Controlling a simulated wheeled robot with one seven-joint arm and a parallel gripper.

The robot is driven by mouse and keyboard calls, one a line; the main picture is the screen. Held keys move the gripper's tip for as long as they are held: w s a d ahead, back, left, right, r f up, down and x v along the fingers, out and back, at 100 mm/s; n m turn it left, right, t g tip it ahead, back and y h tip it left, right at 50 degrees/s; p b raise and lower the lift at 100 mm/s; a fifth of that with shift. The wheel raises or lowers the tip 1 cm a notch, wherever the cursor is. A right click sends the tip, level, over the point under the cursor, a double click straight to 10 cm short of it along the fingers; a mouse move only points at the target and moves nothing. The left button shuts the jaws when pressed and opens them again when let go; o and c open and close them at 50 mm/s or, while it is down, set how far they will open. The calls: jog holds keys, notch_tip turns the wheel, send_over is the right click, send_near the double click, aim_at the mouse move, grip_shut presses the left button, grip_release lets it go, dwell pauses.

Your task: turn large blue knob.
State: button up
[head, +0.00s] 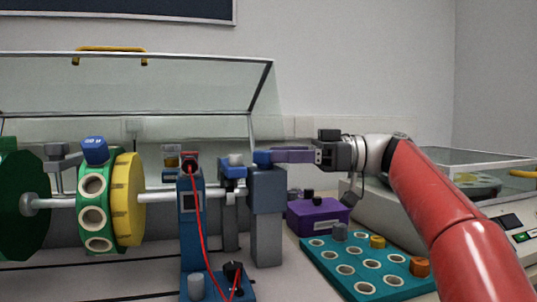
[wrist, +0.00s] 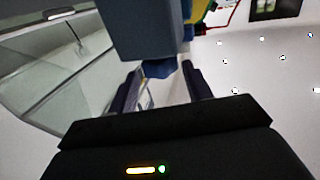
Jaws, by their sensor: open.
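The large blue knob (head: 263,157) sits at the top of a blue-grey block on a post, near the middle of the head view. In the wrist view the knob (wrist: 160,69) shows below the block, between the finger ends. My gripper (head: 278,156) reaches in from the right, level with the knob. In the wrist view my gripper (wrist: 161,76) is open, with one finger on each side of the knob and visible space beside it. I cannot tell whether either finger touches it. The block hides part of the knob in the wrist view.
A shaft carries a yellow disc (head: 129,199) and a green disc (head: 95,215) at left. A blue stand (head: 192,235) with a red cable is left of the block. A purple box (head: 319,217) and teal tray (head: 352,268) lie below my arm. A clear raised cover (head: 140,84) is behind.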

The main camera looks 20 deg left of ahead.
jog(key=shift+v, duration=2.05)
